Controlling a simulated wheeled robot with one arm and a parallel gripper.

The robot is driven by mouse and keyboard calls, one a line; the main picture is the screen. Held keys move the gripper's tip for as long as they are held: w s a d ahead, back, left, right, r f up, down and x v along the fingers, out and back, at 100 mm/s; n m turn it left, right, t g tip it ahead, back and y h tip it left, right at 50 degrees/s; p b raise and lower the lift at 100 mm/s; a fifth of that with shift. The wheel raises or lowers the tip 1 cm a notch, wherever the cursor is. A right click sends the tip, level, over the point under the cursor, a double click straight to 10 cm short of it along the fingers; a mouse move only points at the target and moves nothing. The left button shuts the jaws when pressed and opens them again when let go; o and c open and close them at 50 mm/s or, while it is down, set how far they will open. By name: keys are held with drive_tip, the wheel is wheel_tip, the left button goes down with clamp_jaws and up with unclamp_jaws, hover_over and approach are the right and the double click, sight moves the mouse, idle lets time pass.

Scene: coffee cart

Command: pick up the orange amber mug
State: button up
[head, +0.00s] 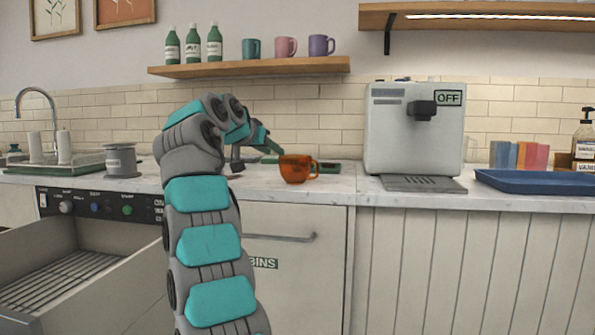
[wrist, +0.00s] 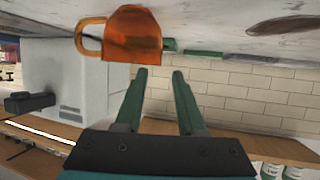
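The orange amber mug (head: 294,169) stands upright on the counter, left of the coffee machine, with its handle to the right in the head view. In the wrist view, which is upside down, the mug (wrist: 132,36) shows at the top with its handle to the left. My gripper (head: 262,150) is left of the mug in the head view, partly hidden by my own arm. In the wrist view my gripper (wrist: 157,76) is open, its two dark green fingers apart with nothing between them. The mug lies beyond the fingertips, mostly off to one side.
A coffee machine (head: 415,130) stands right of the mug, with a blue tray (head: 530,181) farther right. Flat green items (head: 325,167) lie behind the mug. A grey spool-like container (head: 121,160) stands left. A drawer (head: 75,280) is open below. A shelf (head: 250,68) hangs above.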

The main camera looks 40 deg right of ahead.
drive_tip(key=x, duration=0.4)
drive_tip(key=shift+p, duration=0.35)
clamp_jaws()
drive_tip(key=shift+f, duration=0.1)
idle(0.9)
